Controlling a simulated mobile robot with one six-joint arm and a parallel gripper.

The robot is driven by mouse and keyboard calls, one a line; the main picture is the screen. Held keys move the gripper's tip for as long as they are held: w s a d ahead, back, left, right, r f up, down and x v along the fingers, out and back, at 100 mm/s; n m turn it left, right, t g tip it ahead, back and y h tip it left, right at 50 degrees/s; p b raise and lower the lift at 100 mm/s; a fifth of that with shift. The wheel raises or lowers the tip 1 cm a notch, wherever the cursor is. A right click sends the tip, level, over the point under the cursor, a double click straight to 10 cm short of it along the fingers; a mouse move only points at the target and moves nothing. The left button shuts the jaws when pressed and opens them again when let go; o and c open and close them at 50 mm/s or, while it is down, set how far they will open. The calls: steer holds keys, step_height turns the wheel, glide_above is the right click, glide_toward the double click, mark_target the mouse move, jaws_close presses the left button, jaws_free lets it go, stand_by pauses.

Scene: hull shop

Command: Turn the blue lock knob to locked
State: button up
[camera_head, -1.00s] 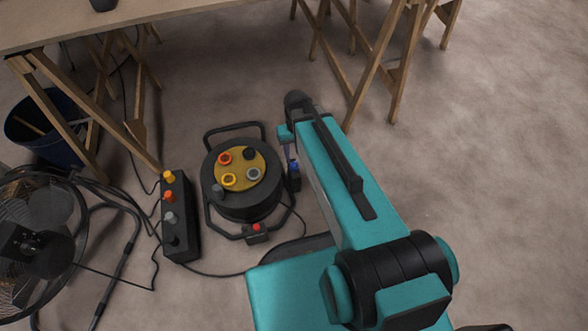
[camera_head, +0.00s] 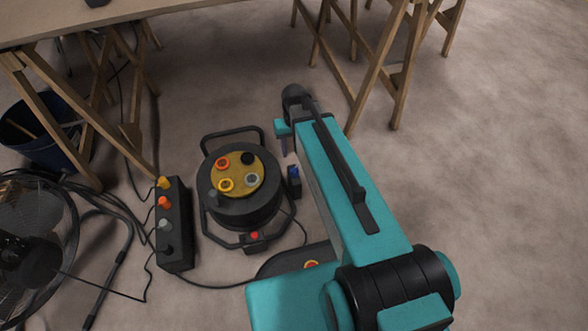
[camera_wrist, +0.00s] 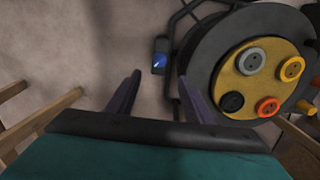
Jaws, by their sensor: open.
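The black cable reel (camera_head: 240,210) with a yellow socket face stands close left of the knob. Trestle legs (camera_head: 375,75) stand behind. The floor to the right is clear.

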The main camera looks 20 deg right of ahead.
mark_target(294, 169)
step_height(294, 169, down, 14)
steer(key=b, duration=0.5)
steer(key=shift+r, duration=0.25)
steer(key=c, duration=1)
